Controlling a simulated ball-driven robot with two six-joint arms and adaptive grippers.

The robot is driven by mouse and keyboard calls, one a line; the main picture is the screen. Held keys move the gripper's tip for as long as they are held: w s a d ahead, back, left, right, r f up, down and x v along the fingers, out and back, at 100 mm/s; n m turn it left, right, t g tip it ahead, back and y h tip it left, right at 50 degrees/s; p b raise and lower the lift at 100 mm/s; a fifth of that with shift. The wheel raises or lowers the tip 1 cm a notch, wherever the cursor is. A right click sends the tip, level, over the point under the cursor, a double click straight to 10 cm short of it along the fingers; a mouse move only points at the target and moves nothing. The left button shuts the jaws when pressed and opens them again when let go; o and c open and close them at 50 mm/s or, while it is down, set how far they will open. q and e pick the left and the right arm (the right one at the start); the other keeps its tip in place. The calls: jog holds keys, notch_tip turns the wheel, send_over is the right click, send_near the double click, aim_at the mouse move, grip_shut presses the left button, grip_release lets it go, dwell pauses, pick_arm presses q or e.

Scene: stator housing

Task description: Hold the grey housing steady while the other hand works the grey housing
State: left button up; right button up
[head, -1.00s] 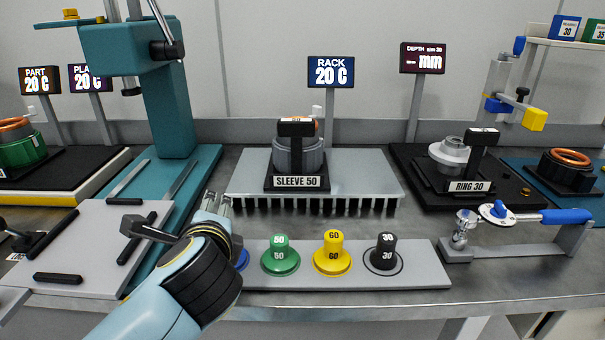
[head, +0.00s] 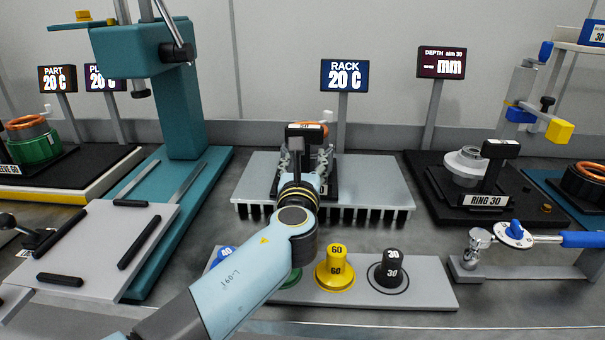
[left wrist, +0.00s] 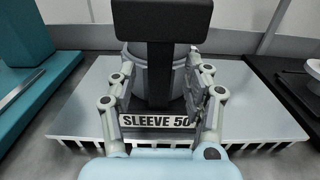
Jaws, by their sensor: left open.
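The grey housing (left wrist: 136,68) is a round grey cylinder in a black stand labelled SLEEVE 50 (left wrist: 155,121). It stands upright on the grey rack plate, partly hidden behind the stand's black post. In the head view my arm and the stand cover most of it. My left gripper (left wrist: 160,88) is open, with one finger on each side of the housing and post; I cannot tell whether they touch. It also shows in the head view (head: 306,162), in front of the stand. My right gripper is not in view.
The rack plate (head: 375,185) has free room on both sides of the stand. In front, a grey strip (head: 430,294) holds a yellow knob (head: 335,268) and a black knob (head: 390,269). A teal press (head: 182,110) stands left, the RING 30 stand (head: 486,201) right.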

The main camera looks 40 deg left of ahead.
pick_arm(q)
jog(key=shift+x, duration=0.95)
jog(key=shift+c, duration=0.3)
grip_shut()
dwell(1.9)
